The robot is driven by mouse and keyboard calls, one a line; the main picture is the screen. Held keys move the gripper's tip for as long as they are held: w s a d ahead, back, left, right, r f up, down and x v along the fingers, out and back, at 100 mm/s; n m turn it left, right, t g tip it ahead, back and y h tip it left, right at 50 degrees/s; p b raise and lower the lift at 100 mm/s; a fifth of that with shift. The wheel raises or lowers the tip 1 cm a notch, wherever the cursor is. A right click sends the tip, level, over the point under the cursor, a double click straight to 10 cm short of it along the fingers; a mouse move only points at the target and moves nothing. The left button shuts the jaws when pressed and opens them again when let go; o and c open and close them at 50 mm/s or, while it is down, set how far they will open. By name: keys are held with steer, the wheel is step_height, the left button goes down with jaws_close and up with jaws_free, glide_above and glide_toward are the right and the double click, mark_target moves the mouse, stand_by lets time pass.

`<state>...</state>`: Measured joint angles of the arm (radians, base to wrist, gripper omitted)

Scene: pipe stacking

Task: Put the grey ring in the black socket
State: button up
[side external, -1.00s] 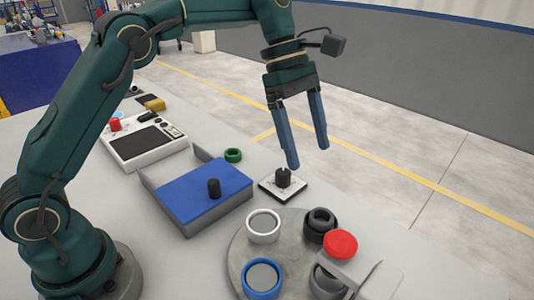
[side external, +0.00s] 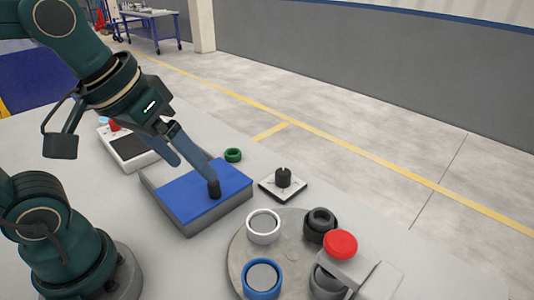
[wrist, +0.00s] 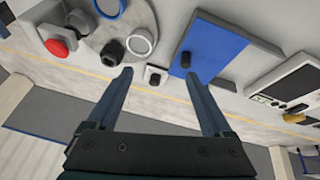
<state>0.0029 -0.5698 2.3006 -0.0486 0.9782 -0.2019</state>
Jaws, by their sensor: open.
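The black socket (side external: 313,237) stands on the round grey plate, and it also shows in the wrist view (wrist: 107,56). A dark ring-shaped piece (side external: 321,216) sits in its top; I cannot tell whether this is the grey ring. A grey round piece (side external: 325,284) is at the plate's front right, partly hidden by the red-topped part; it shows in the wrist view (wrist: 78,19). My gripper (side external: 196,165) is open and empty, tilted over the blue-topped box, left of the plate. In the wrist view my fingers (wrist: 158,74) are apart with nothing between them.
A dark peg (side external: 213,191) stands on the blue-topped box (side external: 190,200), near one fingertip. A black post (side external: 283,178) and a green ring (side external: 233,155) stand behind.

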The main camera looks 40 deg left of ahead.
steer(key=shift+s+a+f+m+t+y, duration=0.15)
steer(key=shift+s+a+f+m, duration=0.1)
steer(key=shift+s+f+m, duration=0.35)
steer(key=shift+s+a+f+m+t+y, duration=0.15)
steer(key=shift+s+a+f+m, duration=0.1)
steer(key=shift+s+f+m, duration=0.3)
stand_by(0.4)
